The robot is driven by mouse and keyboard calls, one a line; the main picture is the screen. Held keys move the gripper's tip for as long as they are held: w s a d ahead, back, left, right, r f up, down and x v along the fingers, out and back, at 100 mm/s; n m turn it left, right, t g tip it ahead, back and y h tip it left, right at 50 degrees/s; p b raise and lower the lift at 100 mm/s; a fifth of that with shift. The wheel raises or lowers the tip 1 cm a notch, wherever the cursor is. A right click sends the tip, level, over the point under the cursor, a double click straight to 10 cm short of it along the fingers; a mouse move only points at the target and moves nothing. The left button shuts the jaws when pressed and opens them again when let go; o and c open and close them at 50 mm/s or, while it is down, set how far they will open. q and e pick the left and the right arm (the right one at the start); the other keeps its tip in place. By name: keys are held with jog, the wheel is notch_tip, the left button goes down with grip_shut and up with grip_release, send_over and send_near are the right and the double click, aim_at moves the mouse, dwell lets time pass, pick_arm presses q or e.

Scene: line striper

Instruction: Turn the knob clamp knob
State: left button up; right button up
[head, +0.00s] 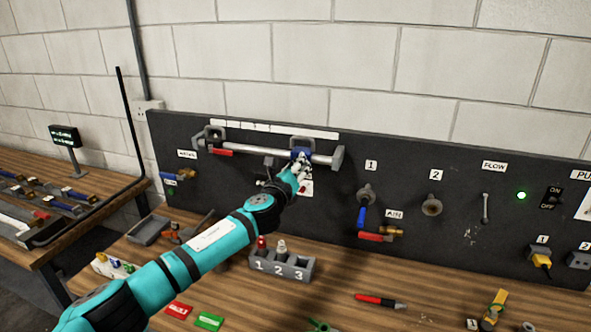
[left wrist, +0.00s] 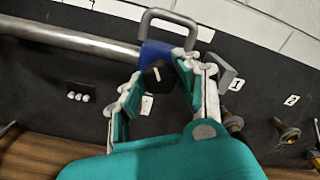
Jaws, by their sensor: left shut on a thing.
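The knob clamp is a blue block (head: 300,152) with a grey handle loop on the metal bar at the top of the black panel. It also shows in the left wrist view (left wrist: 152,50). Its round black knob (left wrist: 154,76) with a white mark faces the camera in the left wrist view. My left gripper (head: 301,162) is at the clamp, with its fingers on either side of the knob, shut on it. The gripper hides the knob in the head view. My right gripper is in neither view.
The metal bar (head: 258,152) runs between end brackets. A red-handled part (head: 221,152) sits at its left. Valves with blue (head: 361,216) and red (head: 372,237) handles are on the panel to the right.

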pick_arm(q)
jog(key=n+b, duration=0.3)
jog(key=n, duration=1.7)
jog(key=shift+f, duration=0.1)
jog(key=shift+n, duration=0.3)
jog(key=o, duration=1.1)
jog(key=shift+o, duration=0.2)
jog(key=v, duration=1.2)
